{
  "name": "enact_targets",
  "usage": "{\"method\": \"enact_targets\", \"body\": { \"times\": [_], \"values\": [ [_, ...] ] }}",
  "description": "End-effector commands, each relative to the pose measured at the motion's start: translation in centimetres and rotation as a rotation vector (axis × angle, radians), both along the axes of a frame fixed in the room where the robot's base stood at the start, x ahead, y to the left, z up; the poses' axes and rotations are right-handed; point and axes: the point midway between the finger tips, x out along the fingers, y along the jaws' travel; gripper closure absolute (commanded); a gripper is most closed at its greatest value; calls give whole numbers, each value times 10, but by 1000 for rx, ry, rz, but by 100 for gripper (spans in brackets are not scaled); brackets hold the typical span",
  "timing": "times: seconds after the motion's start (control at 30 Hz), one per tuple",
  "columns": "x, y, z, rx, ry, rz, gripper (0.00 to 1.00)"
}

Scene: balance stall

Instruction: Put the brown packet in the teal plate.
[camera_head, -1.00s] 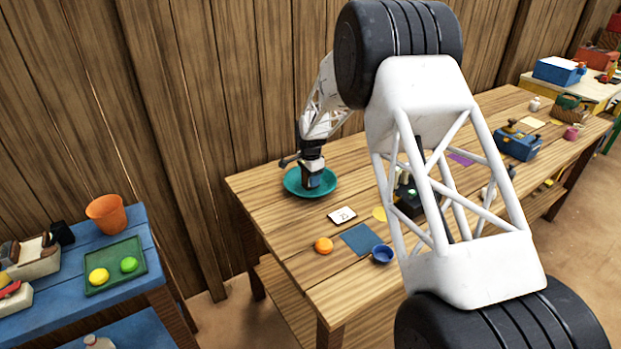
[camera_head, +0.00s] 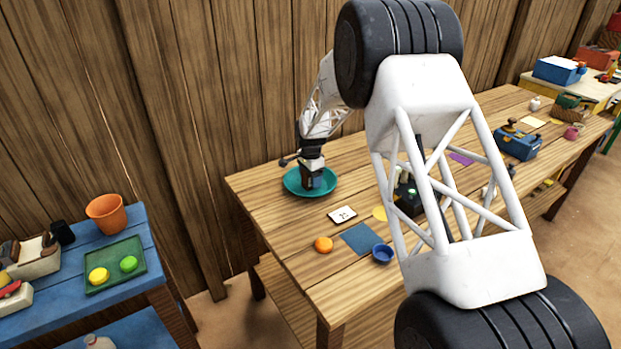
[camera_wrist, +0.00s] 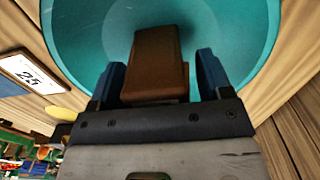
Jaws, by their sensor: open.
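The brown packet (camera_wrist: 155,62) lies between the two blue fingers of my gripper (camera_wrist: 160,75) in the wrist view, inside the teal plate (camera_wrist: 85,35). A gap shows between the packet and the right finger; on the left, the packet's edge is close to the finger and I cannot tell if they touch. In the head view my gripper (camera_head: 313,184) is low over the teal plate (camera_head: 291,186) at the table's back left, and the packet is hidden or too small to tell there. My gripper is open.
A white number card (camera_head: 342,215), an orange fruit (camera_head: 324,245), a blue cloth (camera_head: 360,239) and a blue bowl (camera_head: 382,254) lie in front of the plate. The wooden wall (camera_head: 200,130) stands close behind. Bare table (camera_head: 265,205) shows left of the plate.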

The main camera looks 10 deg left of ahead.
Motion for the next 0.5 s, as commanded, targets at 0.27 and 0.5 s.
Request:
{"method": "enact_targets", "body": {
  "times": [0.27, 0.5],
  "values": [
    [0, 0, 26, 1, -2, 0, 28],
    [0, 0, 64, 0, -1, 0, 28]
  ]
}}
